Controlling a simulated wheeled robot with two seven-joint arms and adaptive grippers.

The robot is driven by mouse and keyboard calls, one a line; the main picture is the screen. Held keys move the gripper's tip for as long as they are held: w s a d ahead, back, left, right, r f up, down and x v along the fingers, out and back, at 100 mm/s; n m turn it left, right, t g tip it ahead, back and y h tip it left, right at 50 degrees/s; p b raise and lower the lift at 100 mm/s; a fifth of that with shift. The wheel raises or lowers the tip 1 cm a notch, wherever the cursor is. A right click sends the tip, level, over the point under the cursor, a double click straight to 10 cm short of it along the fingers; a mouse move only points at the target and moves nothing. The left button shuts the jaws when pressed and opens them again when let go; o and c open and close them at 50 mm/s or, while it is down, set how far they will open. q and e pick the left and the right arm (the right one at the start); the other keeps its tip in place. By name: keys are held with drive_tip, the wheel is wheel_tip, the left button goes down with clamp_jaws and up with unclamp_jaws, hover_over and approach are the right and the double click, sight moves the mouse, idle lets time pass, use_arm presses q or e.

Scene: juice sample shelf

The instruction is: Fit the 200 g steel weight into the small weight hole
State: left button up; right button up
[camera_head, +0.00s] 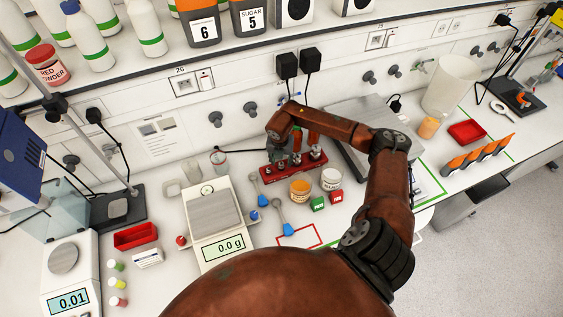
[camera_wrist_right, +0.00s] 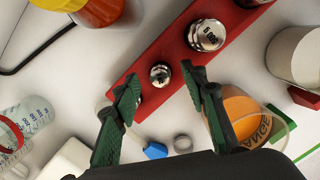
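A long red weight block (camera_head: 287,173) stands on the bench with several shiny steel weights in it. It also shows in the right wrist view (camera_wrist_right: 180,50). There, a small steel knob weight (camera_wrist_right: 160,74) sits in the block near its end, and a larger weight (camera_wrist_right: 207,35) with dark, hard-to-read marking sits behind it. I cannot tell which weight is the 200 g one. My right gripper (camera_head: 284,150) is over the block. In the wrist view its green fingers (camera_wrist_right: 160,78) are open on either side of the small weight, apparently holding nothing. My left gripper is not in view.
An orange-filled jar (camera_head: 299,189), a white-labelled jar (camera_head: 331,179) and green and red cubes (camera_head: 318,203) stand just in front of the block. Blue-ended spoons (camera_head: 283,217) and a balance (camera_head: 214,213) reading 0.0 g are to the left. The wall is close behind.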

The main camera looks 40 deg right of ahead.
wheel_tip(320, 180, up, 11)
drive_tip(key=s+a, duration=0.1)
drive_tip(key=shift+s+a, duration=0.1)
